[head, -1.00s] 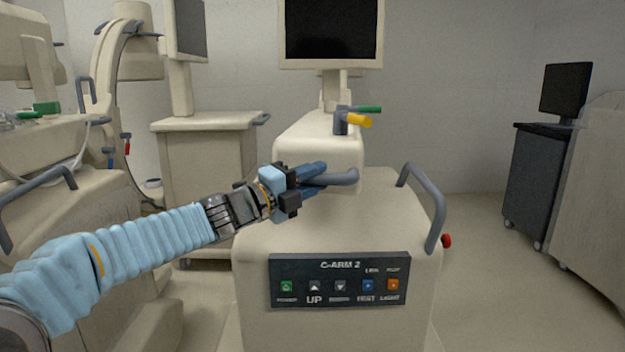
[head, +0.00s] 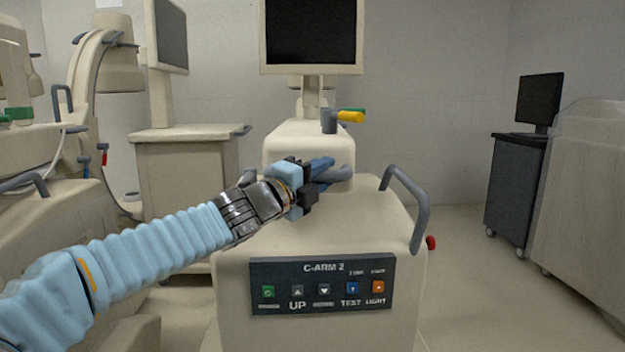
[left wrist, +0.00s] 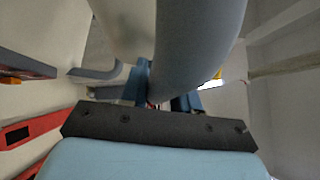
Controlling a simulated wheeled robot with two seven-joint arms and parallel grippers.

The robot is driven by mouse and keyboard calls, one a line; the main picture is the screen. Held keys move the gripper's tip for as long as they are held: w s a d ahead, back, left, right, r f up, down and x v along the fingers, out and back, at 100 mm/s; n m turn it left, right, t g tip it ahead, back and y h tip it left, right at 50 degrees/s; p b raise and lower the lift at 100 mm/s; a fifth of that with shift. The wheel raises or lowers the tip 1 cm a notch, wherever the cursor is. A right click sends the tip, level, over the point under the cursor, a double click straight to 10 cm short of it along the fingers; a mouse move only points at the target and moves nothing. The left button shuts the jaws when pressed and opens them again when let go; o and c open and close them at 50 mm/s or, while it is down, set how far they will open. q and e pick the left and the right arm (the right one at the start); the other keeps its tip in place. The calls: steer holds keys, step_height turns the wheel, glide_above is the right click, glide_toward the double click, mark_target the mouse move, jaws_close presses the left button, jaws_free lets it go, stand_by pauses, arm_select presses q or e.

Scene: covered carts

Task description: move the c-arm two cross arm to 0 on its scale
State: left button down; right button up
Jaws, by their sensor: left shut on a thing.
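The C-arm two console (head: 400,240) stands in front of me, with its label and button panel (head: 322,285) facing me. Its cream cross arm (head: 305,140) lies on top and bears a grey handle (head: 342,173) at its near end. My left gripper (head: 322,172) is shut on this grey handle. In the left wrist view the grey handle (left wrist: 200,50) runs down between the blue fingers (left wrist: 165,98). The gripper hides part of the handle and the cross arm's left side. No scale can be read. My right gripper is not in view.
A grey side rail (head: 420,210) and red knob (head: 431,243) are on the console's right. Carts crowd the left; floor is open at right.

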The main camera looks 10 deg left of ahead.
arm_select(q)
steer(key=shift+s+d+f, duration=0.1)
steer(key=shift+d+f, duration=0.1)
steer(key=shift+d, duration=0.35)
steer(key=shift+s+d+f, duration=0.1)
steer(key=shift+d+f, duration=0.05)
steer(key=shift+d, duration=0.35)
steer(key=shift+w, duration=0.1)
steer(key=c, duration=1.1)
jaws_free()
steer(key=shift+a, duration=0.1)
steer(key=shift+o, duration=0.9)
steer(key=shift+a+r, duration=0.2)
steer(key=shift+a, duration=0.15)
steer(key=v, duration=1.3)
steer(key=shift+s, duration=0.45)
